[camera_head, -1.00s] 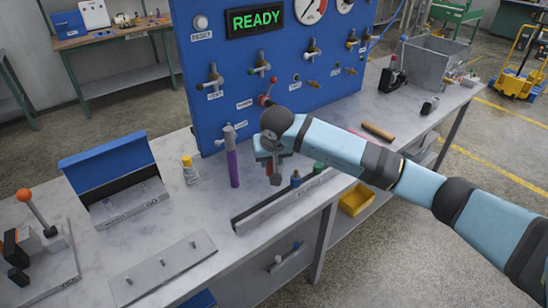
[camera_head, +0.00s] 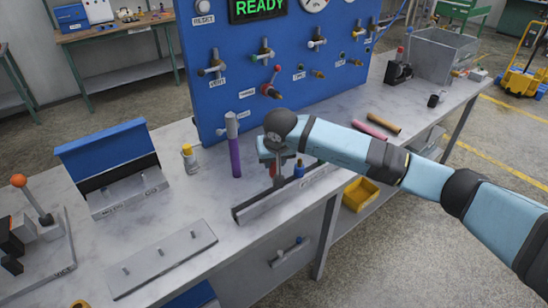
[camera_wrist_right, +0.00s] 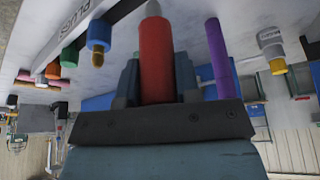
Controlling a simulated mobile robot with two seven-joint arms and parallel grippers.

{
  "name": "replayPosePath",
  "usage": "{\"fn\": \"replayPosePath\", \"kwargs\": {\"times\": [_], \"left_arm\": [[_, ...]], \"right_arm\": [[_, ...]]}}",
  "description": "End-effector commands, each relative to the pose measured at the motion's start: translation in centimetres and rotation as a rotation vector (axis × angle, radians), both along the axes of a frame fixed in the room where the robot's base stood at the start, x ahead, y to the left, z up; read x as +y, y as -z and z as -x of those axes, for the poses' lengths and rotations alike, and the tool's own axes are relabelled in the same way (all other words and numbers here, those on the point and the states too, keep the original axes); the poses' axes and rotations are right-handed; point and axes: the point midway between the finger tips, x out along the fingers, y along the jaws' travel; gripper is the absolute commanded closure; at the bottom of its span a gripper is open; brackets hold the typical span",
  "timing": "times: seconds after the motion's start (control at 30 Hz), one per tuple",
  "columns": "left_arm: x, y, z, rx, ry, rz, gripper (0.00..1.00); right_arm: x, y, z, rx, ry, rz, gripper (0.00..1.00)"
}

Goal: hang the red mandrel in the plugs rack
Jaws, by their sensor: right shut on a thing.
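My right gripper (camera_head: 275,165) is shut on the red mandrel (camera_wrist_right: 156,62), which shows clearly between the fingers in the wrist view, with a grey tip. In the head view only a small red part of the mandrel (camera_head: 273,168) shows under the wrist. The plugs rack (camera_head: 250,211) is a long grey rail on the bench, just below and in front of the gripper. A blue plug (camera_head: 299,169) stands at it; in the wrist view the rack (camera_wrist_right: 92,22) also has green and orange pieces. I cannot tell whether the mandrel touches the rack. My left gripper is out of view.
A purple rod (camera_head: 234,152) stands left of the gripper, with a yellow-capped tube (camera_head: 189,158) beyond it. The blue panel (camera_head: 215,115) with valves rises behind. A pegged grey plate (camera_head: 162,260) lies front left. Pink (camera_head: 369,131) and brown (camera_head: 384,122) rolls lie right.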

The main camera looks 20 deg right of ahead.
Motion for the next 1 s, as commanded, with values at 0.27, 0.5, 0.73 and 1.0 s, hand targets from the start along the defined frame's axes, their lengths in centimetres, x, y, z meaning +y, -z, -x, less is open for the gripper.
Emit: {"fn": "replayPosePath", "kwargs": {"times": [0.27,0.5,0.73,1.0], "left_arm": [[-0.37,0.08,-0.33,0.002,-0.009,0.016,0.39],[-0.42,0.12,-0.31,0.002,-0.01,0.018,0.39],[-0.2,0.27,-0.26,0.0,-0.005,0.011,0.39],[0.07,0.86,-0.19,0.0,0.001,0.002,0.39]], "right_arm": [[0.01,0.89,-0.03,-0.001,0.001,-0.001,0.95],[0.0,0.88,-0.03,-0.001,0.001,-0.001,0.95],[0.0,0.9,-0.02,-0.001,0.001,-0.001,0.95],[0.01,0.95,0.01,0.0,0.0,-0.001,0.95]]}}
